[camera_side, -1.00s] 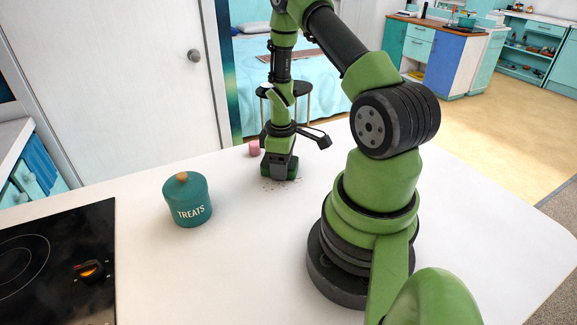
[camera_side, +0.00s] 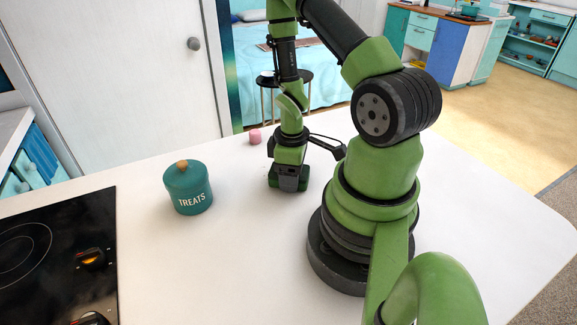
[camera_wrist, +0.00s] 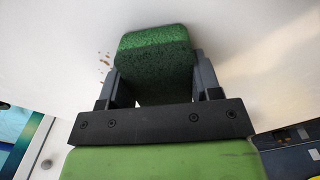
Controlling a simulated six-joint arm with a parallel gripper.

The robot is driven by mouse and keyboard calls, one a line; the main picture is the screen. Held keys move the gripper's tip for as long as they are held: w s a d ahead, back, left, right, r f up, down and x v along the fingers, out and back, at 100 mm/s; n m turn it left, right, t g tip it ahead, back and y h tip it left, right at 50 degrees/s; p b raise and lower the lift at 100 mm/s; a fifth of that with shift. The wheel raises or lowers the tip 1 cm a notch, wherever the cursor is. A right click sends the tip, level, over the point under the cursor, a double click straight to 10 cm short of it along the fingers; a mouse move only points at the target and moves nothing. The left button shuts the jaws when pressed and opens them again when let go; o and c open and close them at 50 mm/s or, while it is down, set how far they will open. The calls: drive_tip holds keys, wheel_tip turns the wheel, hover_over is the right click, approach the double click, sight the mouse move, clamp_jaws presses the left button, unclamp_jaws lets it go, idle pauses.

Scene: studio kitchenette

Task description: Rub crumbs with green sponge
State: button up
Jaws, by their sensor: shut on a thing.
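My gripper (camera_side: 289,183) is low over the white counter, shut on the green sponge (camera_wrist: 155,58). In the wrist view the sponge sits between the two fingers and sticks out past them. In the side view only slivers of the sponge (camera_side: 274,184) show at the fingers, at counter level; I cannot tell how firmly it touches. Brown crumbs (camera_wrist: 104,62) lie on the counter just left of the sponge in the wrist view. In the side view I cannot make out clear crumbs; my gripper may hide some.
A teal treats jar (camera_side: 188,189) with a wooden knob stands left of my gripper. A small pink cup-like object (camera_side: 255,136) is behind it. A black cooktop (camera_side: 65,260) with a glowing orange knob is at the front left. The counter (camera_side: 235,250) between jar and my base is clear.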

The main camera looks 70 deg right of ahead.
drive_tip(key=shift+w+a+r, duration=0.1)
drive_tip(key=shift+w+a, duration=0.2)
drive_tip(key=shift+w, duration=0.1)
drive_tip(key=shift+w+a, duration=0.25)
drive_tip(key=shift+w+d, duration=0.35)
drive_tip(key=shift+d, duration=0.05)
drive_tip(key=shift+w+d, duration=0.2)
drive_tip(key=shift+d, duration=0.05)
drive_tip(key=shift+w+d, duration=1.35)
drive_tip(key=shift+d, duration=0.05)
drive_tip(key=shift+w+d, duration=0.75)
drive_tip(key=shift+w, duration=0.05)
wheel_tip(320, 180, up, 2)
drive_tip(key=shift+s+r, duration=0.1)
drive_tip(key=shift+r, duration=0.05)
drive_tip(key=shift+a+r, duration=0.1)
drive_tip(key=shift+r, duration=2.7)
drive_tip(key=shift+s, duration=0.1)
